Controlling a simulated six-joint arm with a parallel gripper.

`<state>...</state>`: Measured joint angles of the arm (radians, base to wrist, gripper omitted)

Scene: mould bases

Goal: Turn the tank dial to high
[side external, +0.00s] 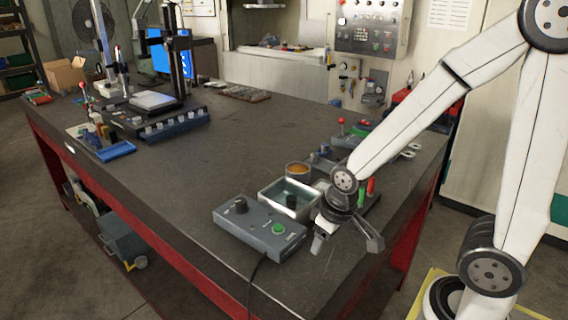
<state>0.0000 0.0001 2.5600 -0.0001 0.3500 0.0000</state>
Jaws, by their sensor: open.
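A grey control box (262,230) lies near the front edge of the dark bench. It carries a black dial (240,205) at its left end and a green button (279,229) at its right end. The markings are too small to read, so I cannot tell the dial's setting. A small open rectangular tank (266,196) with clear liquid stands just behind the box. My gripper (346,246) is open with its fingers spread, to the right of the box and apart from the dial. Nothing shows between its fingers.
Behind the tank are a round pot with orange contents (298,169) and red- and green-handled tools (370,187). A black cable (257,272) runs from the box over the front edge. A microscope-like stand (175,60) is far left. The bench middle (230,130) is clear.

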